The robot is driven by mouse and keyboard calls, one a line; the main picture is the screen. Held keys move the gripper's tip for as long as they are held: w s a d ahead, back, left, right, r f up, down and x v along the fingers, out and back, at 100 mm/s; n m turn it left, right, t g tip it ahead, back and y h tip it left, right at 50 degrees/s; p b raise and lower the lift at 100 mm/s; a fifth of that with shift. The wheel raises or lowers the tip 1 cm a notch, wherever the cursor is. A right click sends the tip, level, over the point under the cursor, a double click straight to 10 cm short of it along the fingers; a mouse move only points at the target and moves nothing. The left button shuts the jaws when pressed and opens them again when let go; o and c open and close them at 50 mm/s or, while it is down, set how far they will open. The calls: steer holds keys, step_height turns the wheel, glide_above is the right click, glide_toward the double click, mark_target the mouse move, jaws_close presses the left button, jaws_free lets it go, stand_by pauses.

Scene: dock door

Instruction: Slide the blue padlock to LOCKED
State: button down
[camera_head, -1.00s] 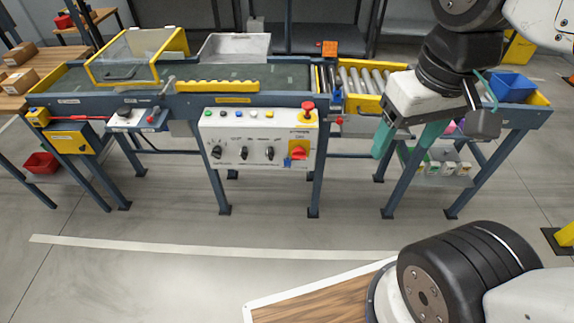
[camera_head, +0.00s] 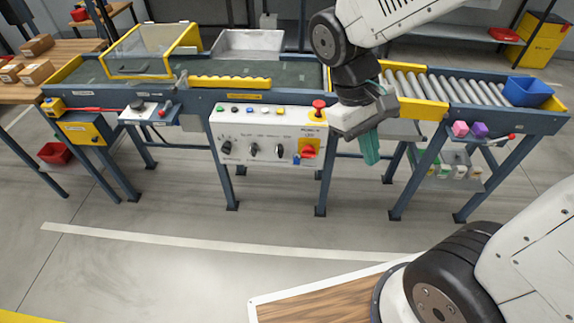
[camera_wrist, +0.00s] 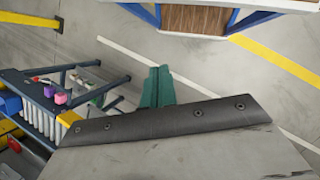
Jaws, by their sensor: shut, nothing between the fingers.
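The small blue padlock (camera_head: 297,159) shows at the lower left of the red rotary switch (camera_head: 309,149), on its yellow plate at the right end of the white control panel (camera_head: 235,136). It is too small to tell its slide position. My gripper (camera_head: 371,152) is right of the panel, apart from the padlock, with its teal fingers pointing down. The fingers are shut and empty. In the wrist view the teal fingers (camera_wrist: 157,87) show against the floor; the padlock and panel are not seen there.
A red mushroom button (camera_head: 318,104) stands on the panel's top right corner. The conveyor frame (camera_head: 190,100) runs behind the panel. Rollers (camera_head: 450,88) and a blue bin (camera_head: 527,91) are at the right. Pink and purple blocks (camera_head: 470,129) sit on a side shelf.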

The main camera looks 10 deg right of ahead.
steer(key=w+a+f+n+t+h, duration=0.4)
steer(key=w+f, duration=0.4)
steer(key=f, duration=0.6)
steer(key=w+a+f+n+t+h, duration=0.25)
steer(key=w+f+t, duration=0.4)
steer(key=f, duration=0.65)
steer(key=w+a+f+n+t+h, duration=0.4)
steer(key=w+f, duration=0.4)
steer(key=f, duration=0.6)
steer(key=w+a+m+t+y, duration=0.2)
steer(key=w+a+t+y, duration=0.2)
steer(key=a, duration=0.1)
steer(key=shift+w+a+r, duration=0.25)
steer(key=shift+w+a, duration=0.1)
